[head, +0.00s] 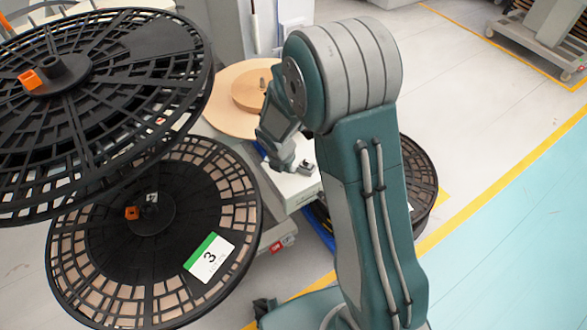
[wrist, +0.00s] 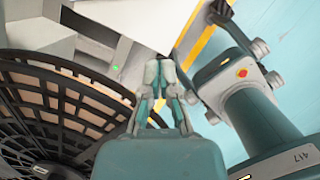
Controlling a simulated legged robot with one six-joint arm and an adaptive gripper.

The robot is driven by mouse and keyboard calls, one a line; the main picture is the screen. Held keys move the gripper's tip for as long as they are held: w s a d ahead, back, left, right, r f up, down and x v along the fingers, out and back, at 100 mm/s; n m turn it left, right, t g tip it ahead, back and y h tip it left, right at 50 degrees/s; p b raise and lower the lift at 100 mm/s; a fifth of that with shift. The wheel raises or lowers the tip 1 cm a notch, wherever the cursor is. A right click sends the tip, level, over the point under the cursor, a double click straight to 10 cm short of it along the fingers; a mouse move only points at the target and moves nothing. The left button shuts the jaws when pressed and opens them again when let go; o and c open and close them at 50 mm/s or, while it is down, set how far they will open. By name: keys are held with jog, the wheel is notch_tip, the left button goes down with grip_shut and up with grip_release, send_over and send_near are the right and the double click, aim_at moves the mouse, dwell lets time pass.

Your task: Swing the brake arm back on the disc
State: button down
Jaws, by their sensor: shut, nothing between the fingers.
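A flat tan disc (head: 218,100) with a smaller tan roll on it lies on the pale station behind my arm in the head view. My arm covers its right side. I cannot pick out the brake arm for certain in either view. In the wrist view my gripper (wrist: 160,72) is shut and empty, its fingertips close to the edge of a white housing (wrist: 122,22). Whether they touch it I cannot tell. In the head view my wrist hangs in front of the disc and over the station's white top (head: 296,190); the fingertips are not clear there.
A large black slotted reel (head: 120,95) with an orange hub piece fills the upper left. Below it is another reel (head: 90,215) with a green-and-white label marked 3. Another dark reel (head: 418,185) shows behind my arm. Open floor with yellow lines lies to the right.

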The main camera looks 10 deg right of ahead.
aim_at(298, 175)
jog(key=x, duration=1)
jog(key=shift+w+d+r, duration=0.2)
jog(key=shift+w+d, duration=0.65)
jog(key=shift+w, duration=0.1)
jog(key=shift+w+d, duration=0.45)
jog(key=shift+w, duration=0.1)
